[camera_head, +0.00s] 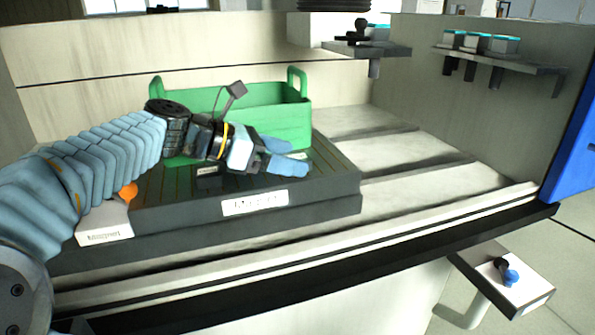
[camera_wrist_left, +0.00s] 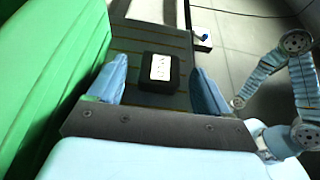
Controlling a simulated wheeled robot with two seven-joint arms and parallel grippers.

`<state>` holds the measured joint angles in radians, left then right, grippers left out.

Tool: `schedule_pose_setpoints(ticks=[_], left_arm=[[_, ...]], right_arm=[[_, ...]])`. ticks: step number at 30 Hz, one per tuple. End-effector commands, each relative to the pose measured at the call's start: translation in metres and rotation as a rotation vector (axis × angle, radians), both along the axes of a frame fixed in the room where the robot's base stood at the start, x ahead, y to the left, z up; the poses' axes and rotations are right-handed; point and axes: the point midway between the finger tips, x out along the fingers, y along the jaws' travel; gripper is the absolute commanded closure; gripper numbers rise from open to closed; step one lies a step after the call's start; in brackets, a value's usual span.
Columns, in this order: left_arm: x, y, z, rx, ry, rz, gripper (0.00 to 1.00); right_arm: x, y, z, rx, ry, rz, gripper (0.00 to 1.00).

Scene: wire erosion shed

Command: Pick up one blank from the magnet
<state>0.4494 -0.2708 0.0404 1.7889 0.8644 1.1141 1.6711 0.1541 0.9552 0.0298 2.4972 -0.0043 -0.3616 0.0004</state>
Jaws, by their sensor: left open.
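The magnet (camera_head: 330,180) is a dark flat plate with thin brownish lines and a white label on its front. My left gripper (camera_head: 294,155) is low over it, its blue fingers open and pointing right. A dark blank (camera_wrist_left: 174,84) with a white label lies on the plate in the left wrist view, ahead of and between the open fingers (camera_wrist_left: 157,85), not gripped. In the head view this blank is mostly hidden by the fingers. Another dark labelled block (camera_head: 207,171) shows below the gripper's body.
A green handled crate (camera_head: 285,121) stands close behind the gripper. A white switch box (camera_head: 105,225) with an orange knob is at the plate's left. Pale rails lie right of the plate. A side shelf (camera_head: 500,62) holds several small blocks. A blue-knobbed bracket (camera_head: 520,292) is front right.

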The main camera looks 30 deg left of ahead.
Motion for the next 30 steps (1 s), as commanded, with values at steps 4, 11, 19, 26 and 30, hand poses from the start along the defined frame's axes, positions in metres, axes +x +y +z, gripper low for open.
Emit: schedule_pose_setpoints(ticks=[4,11,19,26,30], left_arm=[[0.0077,-0.0067,-0.0039,0.0,-0.002,0.001,0.21],[0.0078,-0.0068,-0.0027,0.0,-0.002,0.001,0.27],[0.0076,-0.0067,-0.0027,0.0,-0.002,0.001,0.69],[0.0076,-0.0066,-0.0019,0.001,-0.003,0.001,0.93],[0.0076,-0.0067,-0.0017,0.001,-0.003,0.001,0.93]], right_arm=[[0.0002,-0.0001,-0.0052,0.0,-0.001,-0.001,0.57],[0.0003,-0.0002,-0.004,0.0,-0.001,-0.002,0.57],[0.0003,-0.0002,-0.004,0.0,-0.001,-0.002,0.57],[0.0004,-0.0002,-0.004,0.0,-0.001,-0.002,0.57],[0.0004,-0.0002,-0.0037,0.0,-0.001,-0.002,0.57]])
